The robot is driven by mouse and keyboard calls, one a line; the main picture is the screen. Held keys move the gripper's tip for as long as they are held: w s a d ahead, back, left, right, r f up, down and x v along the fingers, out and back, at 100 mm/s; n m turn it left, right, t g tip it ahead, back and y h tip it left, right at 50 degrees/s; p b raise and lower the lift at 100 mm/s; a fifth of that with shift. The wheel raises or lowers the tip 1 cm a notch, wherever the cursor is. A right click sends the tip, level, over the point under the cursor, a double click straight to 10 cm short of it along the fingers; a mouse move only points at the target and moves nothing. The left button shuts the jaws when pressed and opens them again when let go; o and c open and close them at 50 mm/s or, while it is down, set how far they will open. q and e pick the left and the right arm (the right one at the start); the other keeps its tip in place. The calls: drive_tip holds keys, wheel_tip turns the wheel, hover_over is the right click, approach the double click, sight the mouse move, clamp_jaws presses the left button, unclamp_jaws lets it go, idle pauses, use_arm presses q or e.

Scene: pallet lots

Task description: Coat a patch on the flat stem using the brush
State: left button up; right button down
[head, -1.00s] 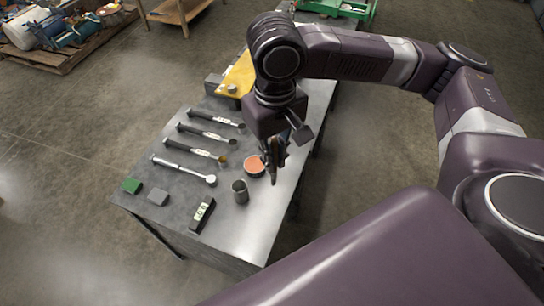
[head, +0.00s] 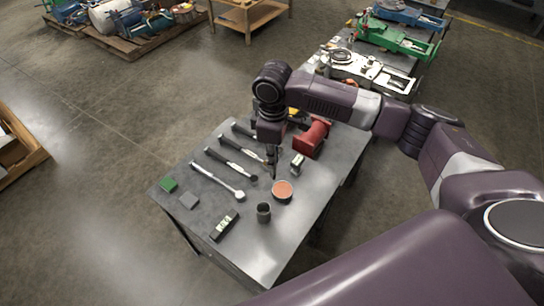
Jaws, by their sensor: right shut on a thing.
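My right gripper (head: 272,155) is shut on a slim dark tool, which I take to be the brush; its tip points down and is hard to make out. It is above the grey table (head: 285,235), near the ends of several long bars with pale labels. One labelled dark bar (head: 240,147) lies just left of the gripper. A silvery bar with a round end (head: 218,180) lies in front of it. I cannot tell which one is the flat stem. An open tin with orange contents (head: 282,189) stands just in front of the gripper. My left gripper is not in view.
A red fixture (head: 312,138) and a small grey block (head: 297,163) are right of the gripper. The right front corner is clear.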

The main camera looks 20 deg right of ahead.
drive_tip(key=w+d+f+n+b, duration=0.1)
drive_tip(key=d+f+n+b, duration=0.3)
drive_tip(key=f, duration=0.7)
drive_tip(key=shift+w+d+f, duration=0.15)
drive_tip(key=shift+w+f, duration=0.05)
drive_tip(key=shift+f+n, duration=0.3)
drive_tip(key=shift+f, duration=0.2)
idle(1.1)
drive_tip(key=shift+s, duration=0.15)
idle(1.9)
wheel_tip(320, 180, up, 7)
drive_tip(key=p, duration=0.8)
idle(0.8)
